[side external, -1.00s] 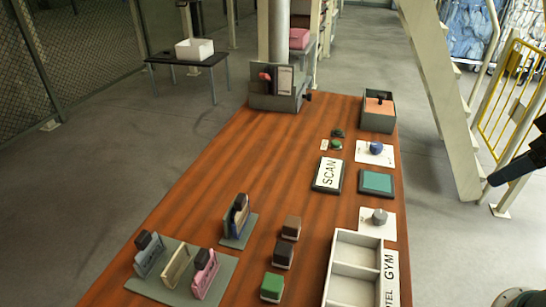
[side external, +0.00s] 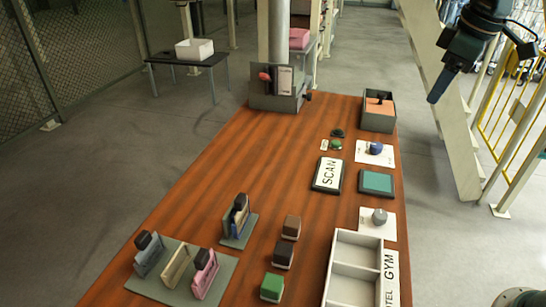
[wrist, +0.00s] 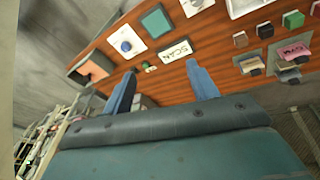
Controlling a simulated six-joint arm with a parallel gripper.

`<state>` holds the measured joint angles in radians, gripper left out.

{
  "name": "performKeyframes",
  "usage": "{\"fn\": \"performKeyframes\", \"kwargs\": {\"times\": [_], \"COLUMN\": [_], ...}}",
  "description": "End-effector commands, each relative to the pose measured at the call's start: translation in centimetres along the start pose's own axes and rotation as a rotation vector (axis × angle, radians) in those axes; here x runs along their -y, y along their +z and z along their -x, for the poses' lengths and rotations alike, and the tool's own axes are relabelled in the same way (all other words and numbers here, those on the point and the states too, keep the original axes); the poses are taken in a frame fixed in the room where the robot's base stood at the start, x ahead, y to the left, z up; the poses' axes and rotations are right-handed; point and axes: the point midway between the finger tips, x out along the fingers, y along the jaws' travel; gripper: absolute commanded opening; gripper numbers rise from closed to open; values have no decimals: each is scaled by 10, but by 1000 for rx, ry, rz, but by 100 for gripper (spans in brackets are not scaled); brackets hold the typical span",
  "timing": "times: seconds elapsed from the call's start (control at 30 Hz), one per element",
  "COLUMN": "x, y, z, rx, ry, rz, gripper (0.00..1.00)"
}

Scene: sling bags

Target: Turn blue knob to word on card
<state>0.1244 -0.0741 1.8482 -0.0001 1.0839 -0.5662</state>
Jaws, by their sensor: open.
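The blue knob (side external: 376,148) stands on a white plate (side external: 362,155) near the right edge of the wooden table. It also shows in the wrist view (wrist: 126,46). The marks on its plate are too small to read. A card reading SCAN (side external: 328,173) lies left of the teal pad, and it also shows in the wrist view (wrist: 175,52). My gripper (side external: 436,98) is in the air right of the table, apart from the knob. In the wrist view its two blue fingers (wrist: 162,82) are spread with nothing held between them.
A grey knob (side external: 379,216) on a white plate, a teal pad (side external: 377,182) and a box (side external: 378,112) line the table's right side. A divided white tray (side external: 354,270) is nearer, with small bags on stands (side external: 180,270) at left. The table's middle left is clear.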

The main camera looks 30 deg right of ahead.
Motion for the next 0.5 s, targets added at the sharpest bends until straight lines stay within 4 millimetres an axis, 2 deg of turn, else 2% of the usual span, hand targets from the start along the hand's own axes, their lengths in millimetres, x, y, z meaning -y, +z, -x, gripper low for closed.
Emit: {"fn": "performKeyframes", "kwargs": {"times": [0.2,0.5], "x": [-37,-86], "y": [-33,-66], "z": [-26,-72], "rx": [47,103], "ry": [-25,-70], "rz": [107,256], "gripper": [59,59]}}
